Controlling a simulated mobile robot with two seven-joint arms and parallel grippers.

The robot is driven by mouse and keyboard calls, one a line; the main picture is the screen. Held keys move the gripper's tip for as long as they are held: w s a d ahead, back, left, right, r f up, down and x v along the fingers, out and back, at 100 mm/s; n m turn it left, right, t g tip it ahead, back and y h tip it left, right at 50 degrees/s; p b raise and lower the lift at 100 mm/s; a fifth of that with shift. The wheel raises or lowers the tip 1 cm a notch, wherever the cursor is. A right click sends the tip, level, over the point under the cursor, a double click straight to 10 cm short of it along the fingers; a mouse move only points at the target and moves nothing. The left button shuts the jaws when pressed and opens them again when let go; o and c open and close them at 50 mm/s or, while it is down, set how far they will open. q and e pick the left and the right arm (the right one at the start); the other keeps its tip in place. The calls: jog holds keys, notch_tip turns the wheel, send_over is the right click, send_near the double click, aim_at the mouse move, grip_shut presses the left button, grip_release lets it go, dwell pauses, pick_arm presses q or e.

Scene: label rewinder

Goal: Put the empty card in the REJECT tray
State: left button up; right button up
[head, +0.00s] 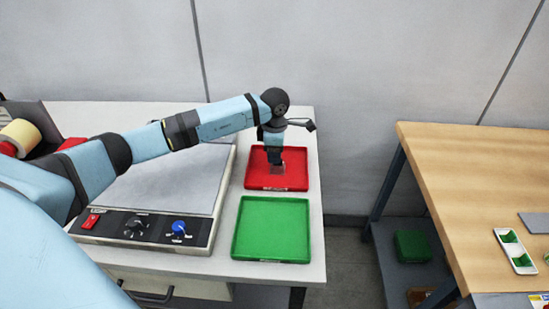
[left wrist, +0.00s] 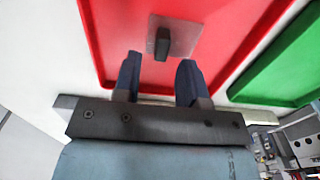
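The red tray (head: 299,178), with a small label on its front edge too small to read, lies on the white table behind the green tray. The card (left wrist: 182,32) is a small grey square with a dark upright grip (left wrist: 163,44) on it, and it lies on the red tray's floor. In the head view the card (head: 277,170) is partly hidden by my left gripper (head: 275,161), which points down over the tray. In the left wrist view the left gripper (left wrist: 158,68) has its two blue fingers apart, with the card beyond their tips. My right gripper is not in view.
The green tray (head: 271,229) looks empty. A flat machine (head: 170,180) with knobs stands left of the trays. A wooden table (head: 480,175) at right holds a white tray (head: 523,263) with green pieces. A floor gap separates the tables.

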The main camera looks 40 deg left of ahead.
pick_arm(q)
notch_tip(320, 180, up, 10)
jog(key=shift+f+b, duration=0.2)
jog(key=shift+b, duration=0.15)
dwell(0.4)
